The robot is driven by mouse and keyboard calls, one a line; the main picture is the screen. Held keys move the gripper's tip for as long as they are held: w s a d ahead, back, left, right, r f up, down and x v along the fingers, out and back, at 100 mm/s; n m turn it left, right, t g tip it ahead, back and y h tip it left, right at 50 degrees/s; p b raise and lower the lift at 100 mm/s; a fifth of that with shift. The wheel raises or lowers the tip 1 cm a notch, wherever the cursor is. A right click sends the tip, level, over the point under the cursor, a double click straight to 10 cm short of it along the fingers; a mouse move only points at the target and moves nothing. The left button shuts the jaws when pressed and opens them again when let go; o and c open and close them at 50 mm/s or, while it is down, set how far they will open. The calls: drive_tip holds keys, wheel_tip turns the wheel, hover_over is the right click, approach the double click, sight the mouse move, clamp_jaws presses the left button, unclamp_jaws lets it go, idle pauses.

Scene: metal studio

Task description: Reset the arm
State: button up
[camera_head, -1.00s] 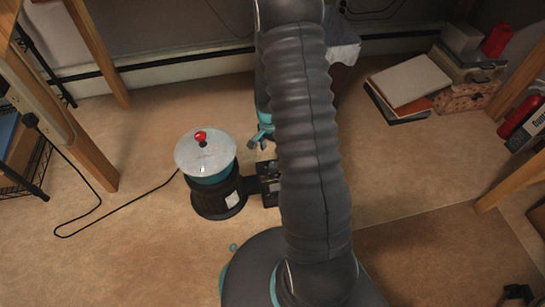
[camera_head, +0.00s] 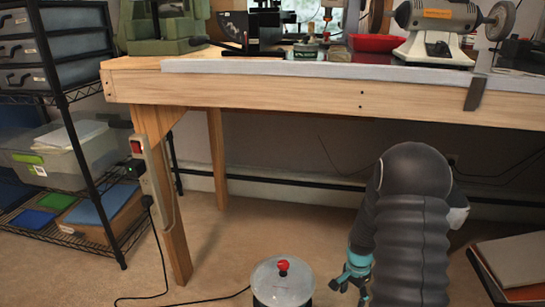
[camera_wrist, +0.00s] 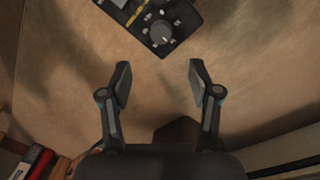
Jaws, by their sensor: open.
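My gripper (camera_wrist: 158,82) is open and empty in the wrist view, its two fingers spread apart above the tan floor. In the head view, my gripper (camera_head: 352,284) hangs low, left of my dark ribbed arm and partly hidden by it. A black control box with a knob (camera_wrist: 161,33) lies beyond the fingertips in the wrist view, apart from them.
A round machine with a clear lid and red knob (camera_head: 283,281) stands on the floor left of my gripper. A wooden workbench (camera_head: 300,95) with tools spans the back. A wire shelf (camera_head: 95,190) stands left. Books (camera_head: 512,262) lie at the right.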

drive_tip(key=s+a+r+n+t+p, duration=0.2)
drive_tip(key=s+r, duration=0.5)
drive_tip(key=r, duration=0.7)
drive_tip(key=s+a+r+n+t+p, duration=0.2)
drive_tip(key=s+a+r+n, duration=0.4)
drive_tip(key=r, duration=0.9)
drive_tip(key=s+a+r+n+t+p, duration=0.2)
drive_tip(key=s+a+r+n+p, duration=0.2)
drive_tip(key=r, duration=1)
drive_tip(key=shift+s+a+r+p, duration=0.3)
drive_tip(key=shift+s+a, duration=1)
drive_tip(key=shift+s, duration=1)
